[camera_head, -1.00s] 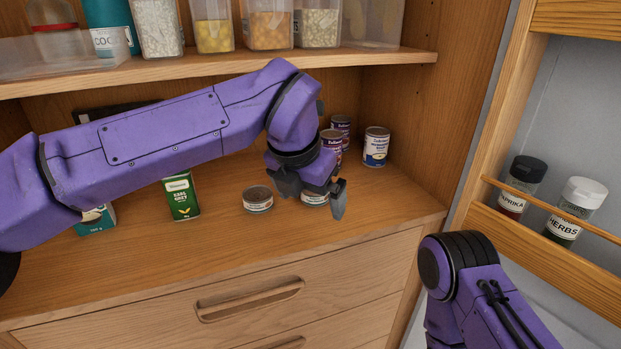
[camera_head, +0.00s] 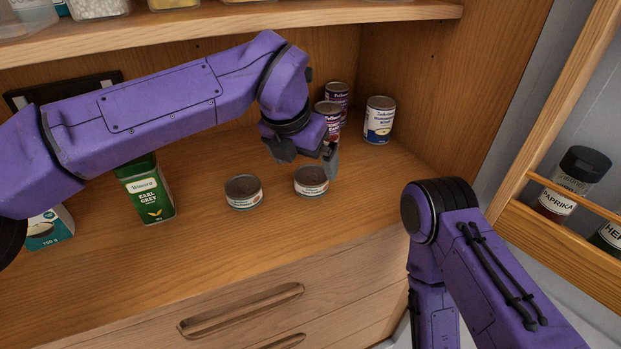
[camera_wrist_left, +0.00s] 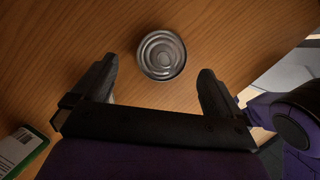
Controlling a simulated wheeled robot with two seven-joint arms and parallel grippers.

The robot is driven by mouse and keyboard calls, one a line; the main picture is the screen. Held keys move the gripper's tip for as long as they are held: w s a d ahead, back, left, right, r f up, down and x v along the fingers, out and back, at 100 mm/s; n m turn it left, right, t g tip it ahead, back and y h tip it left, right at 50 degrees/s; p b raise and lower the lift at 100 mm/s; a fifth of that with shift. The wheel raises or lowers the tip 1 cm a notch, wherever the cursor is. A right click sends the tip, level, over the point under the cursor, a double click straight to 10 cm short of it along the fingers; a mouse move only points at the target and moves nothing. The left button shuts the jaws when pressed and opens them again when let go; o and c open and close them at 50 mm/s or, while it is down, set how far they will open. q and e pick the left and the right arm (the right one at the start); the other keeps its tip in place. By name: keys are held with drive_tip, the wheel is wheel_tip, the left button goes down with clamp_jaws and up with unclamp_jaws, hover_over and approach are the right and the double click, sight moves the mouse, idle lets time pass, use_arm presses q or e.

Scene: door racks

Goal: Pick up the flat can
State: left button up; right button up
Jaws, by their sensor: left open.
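Two flat cans stand on the wooden counter in the head view: a left flat can (camera_head: 243,192) and a right flat can (camera_head: 311,181). Both are short and round with metal lids and pale labels. My left gripper (camera_head: 307,160) is open and empty, just behind and above the right flat can in the picture. In the left wrist view one flat can (camera_wrist_left: 161,54) shows from above, ahead of the open fingers (camera_wrist_left: 158,82) and apart from them; which of the two it is, I cannot tell. My right arm shows at the right, its gripper out of view.
A green Earl Grey tin (camera_head: 146,190) and a teal-and-white box (camera_head: 48,228) stand to the left. Taller cans (camera_head: 379,120) stand at the back right. A shelf (camera_head: 230,30) hangs above. A door rack (camera_head: 562,215) with spice jars is at the right. The counter's front is clear.

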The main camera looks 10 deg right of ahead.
sight(310, 176)
use_arm(q)
drive_tip(key=x, duration=0.5)
drive_tip(key=shift+d+f, duration=0.1)
drive_tip(key=shift+f, duration=0.1)
drive_tip(key=shift+s, duration=0.1)
drive_tip(key=c, duration=1.1)
drive_tip(key=shift+c, duration=0.2)
